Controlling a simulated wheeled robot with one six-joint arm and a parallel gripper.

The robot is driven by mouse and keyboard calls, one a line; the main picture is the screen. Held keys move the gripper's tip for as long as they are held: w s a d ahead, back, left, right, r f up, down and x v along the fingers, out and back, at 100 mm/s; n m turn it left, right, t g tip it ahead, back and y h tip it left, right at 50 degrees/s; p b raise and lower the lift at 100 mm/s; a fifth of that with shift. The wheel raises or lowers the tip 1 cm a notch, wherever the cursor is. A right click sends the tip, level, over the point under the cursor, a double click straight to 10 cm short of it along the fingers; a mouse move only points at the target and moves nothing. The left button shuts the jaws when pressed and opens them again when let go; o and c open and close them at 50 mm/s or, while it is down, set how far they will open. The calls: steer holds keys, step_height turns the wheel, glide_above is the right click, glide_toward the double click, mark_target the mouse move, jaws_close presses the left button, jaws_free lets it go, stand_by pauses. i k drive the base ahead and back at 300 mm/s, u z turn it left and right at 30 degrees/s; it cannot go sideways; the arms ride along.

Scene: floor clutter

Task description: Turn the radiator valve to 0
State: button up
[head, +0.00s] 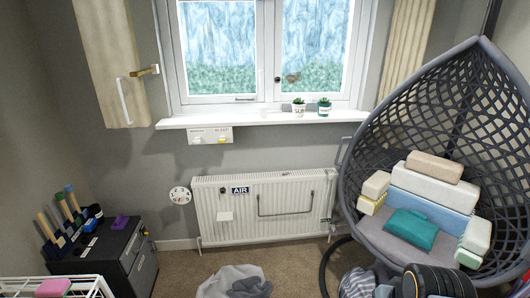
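A white radiator (288,213) is mounted on the wall below the window. A round white dial (180,195) with small dark and red marks sits just left of the radiator's upper left side; it looks like the radiator valve. Its markings are too small to read, so I cannot tell its setting. A dark label reading AIR (240,190) is on the radiator's upper front. My gripper is not in view.
A dark cabinet (141,272) with tools on top stands at left, beside a white wire rack (89,283). A grey cloth heap (234,283) lies on the carpet before the radiator. A hanging chair (362,215) with cushions fills the right. Some carpet (182,265) is bare.

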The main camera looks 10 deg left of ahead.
mark_target(180, 197)
steer(key=u, duration=0.25)
steer(key=i, duration=1.45)
steer(key=u, duration=1.8)
steer(key=i, duration=1)
steer(key=u, duration=1.05)
steer(key=i, duration=0.2)
steer(key=u, duration=0.15)
